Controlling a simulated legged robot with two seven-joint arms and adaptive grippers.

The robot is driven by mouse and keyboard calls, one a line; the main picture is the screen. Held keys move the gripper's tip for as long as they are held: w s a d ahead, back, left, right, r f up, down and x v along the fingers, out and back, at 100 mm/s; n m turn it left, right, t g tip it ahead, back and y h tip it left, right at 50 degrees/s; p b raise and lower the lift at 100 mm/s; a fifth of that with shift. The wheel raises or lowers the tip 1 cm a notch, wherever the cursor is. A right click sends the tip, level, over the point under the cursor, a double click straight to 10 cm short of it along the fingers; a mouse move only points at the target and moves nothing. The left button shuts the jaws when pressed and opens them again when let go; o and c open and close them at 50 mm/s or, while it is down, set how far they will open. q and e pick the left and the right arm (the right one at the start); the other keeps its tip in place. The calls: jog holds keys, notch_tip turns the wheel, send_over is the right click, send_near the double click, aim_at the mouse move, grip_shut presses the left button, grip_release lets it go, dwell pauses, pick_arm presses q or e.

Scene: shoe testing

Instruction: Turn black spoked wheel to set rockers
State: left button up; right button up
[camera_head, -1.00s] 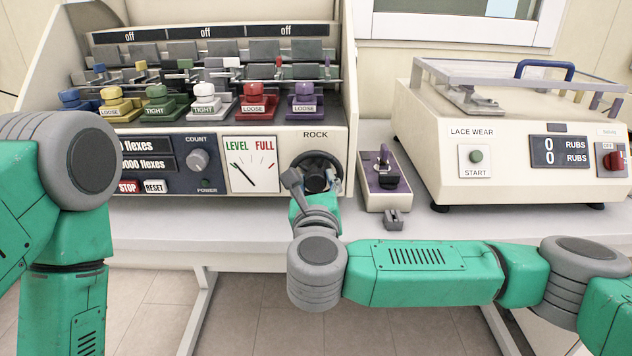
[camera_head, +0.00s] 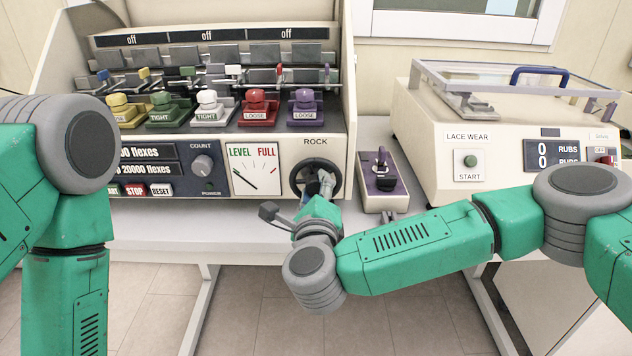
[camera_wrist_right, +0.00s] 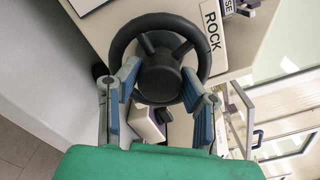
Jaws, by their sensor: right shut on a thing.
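The black spoked wheel (camera_head: 294,180) sits under the ROCK label on the front of the flex machine (camera_head: 230,134). It also shows in the right wrist view (camera_wrist_right: 158,20), with a rim, spokes and a round hub. My right gripper (camera_head: 325,183) is at the wheel from below and right. In the wrist view its blue-grey fingers (camera_wrist_right: 159,82) lie on either side of the hub, inside the lower rim, shut on the wheel. The LEVEL/FULL dial (camera_head: 254,168) has its needle low on the left. Grey rocker plates (camera_head: 265,54) stand in a row. My left gripper is out of view.
Several coloured clamps (camera_head: 208,108) line the shelf above the panel. A small purple-topped lever box (camera_head: 380,178) stands close right of the wheel. The lace wear machine (camera_head: 480,140) stands farther right. My left forearm is at the left edge.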

jog(key=shift+s+f+n, duration=0.1)
jog(key=shift+f+n, duration=0.1)
jog(key=shift+n, duration=0.5)
jog(key=shift+f+p, duration=0.1)
jog(key=shift+p, duration=0.2)
jog(key=o, duration=1.1)
jog(key=shift+a, duration=0.1)
jog(key=shift+o, duration=0.2)
jog(key=shift+s, duration=0.1)
jog(key=s, duration=1.1)
jog(key=shift+s, duration=0.35)
jog(key=shift+a, duration=0.1)
